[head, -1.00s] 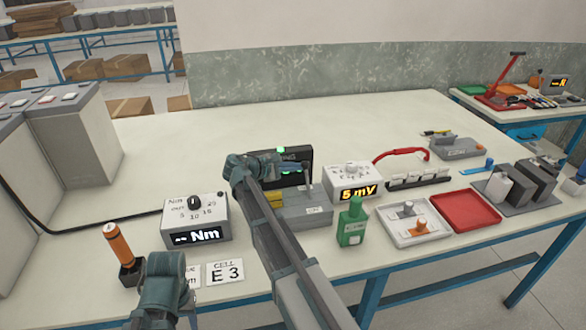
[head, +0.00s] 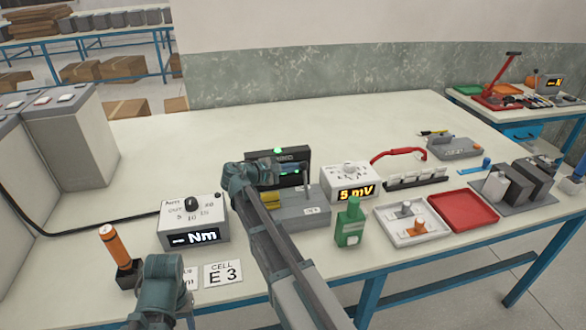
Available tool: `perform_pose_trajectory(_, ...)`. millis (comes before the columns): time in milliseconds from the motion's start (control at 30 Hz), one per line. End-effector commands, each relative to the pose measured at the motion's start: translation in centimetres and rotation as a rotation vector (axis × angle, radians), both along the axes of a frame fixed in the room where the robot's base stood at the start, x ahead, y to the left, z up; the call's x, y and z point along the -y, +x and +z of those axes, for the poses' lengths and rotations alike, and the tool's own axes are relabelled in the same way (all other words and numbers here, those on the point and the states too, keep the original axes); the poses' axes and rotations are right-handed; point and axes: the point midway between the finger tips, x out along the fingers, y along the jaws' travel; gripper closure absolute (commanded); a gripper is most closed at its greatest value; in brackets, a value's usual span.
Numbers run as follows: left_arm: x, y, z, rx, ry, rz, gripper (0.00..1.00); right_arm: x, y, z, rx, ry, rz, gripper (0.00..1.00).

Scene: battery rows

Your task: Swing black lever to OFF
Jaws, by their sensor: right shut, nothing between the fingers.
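A grey switch box (head: 301,218) stands mid-table with a small white label (head: 311,211) at its front right. A thin dark lever (head: 306,180) rises from its right part, roughly upright. My right gripper (head: 293,166) is shut and empty, just left of the lever's upper end. Whether it touches the lever is too small to tell. My right forearm and wrist cross in front of the box and hide its left part. My left arm shows only at the bottom left; its gripper is out of view.
A black panel with a green lamp (head: 278,150) stands behind the box. An Nm meter (head: 193,224) is to the left, a yellow-lit mV meter (head: 348,183) to the right. A green bottle (head: 350,222) and red tray (head: 463,211) are near the front.

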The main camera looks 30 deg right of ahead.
Motion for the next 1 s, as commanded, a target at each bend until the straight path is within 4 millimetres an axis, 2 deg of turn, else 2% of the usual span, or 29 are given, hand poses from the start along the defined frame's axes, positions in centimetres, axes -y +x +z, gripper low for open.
perform_pose_trajectory(367, 0.0, 0.0, -2.3, 0.000, 0.000, 0.000, 0.50, -0.8, -3.7, 1.0, 0.320, -0.079, 0.001, 1.00)
perform_pose_trajectory(1000, 0.0, 0.0, -8.7, 0.000, 0.000, -0.001, 0.50, -2.2, -9.2, 0.6, 0.857, -0.206, 0.000, 1.00)
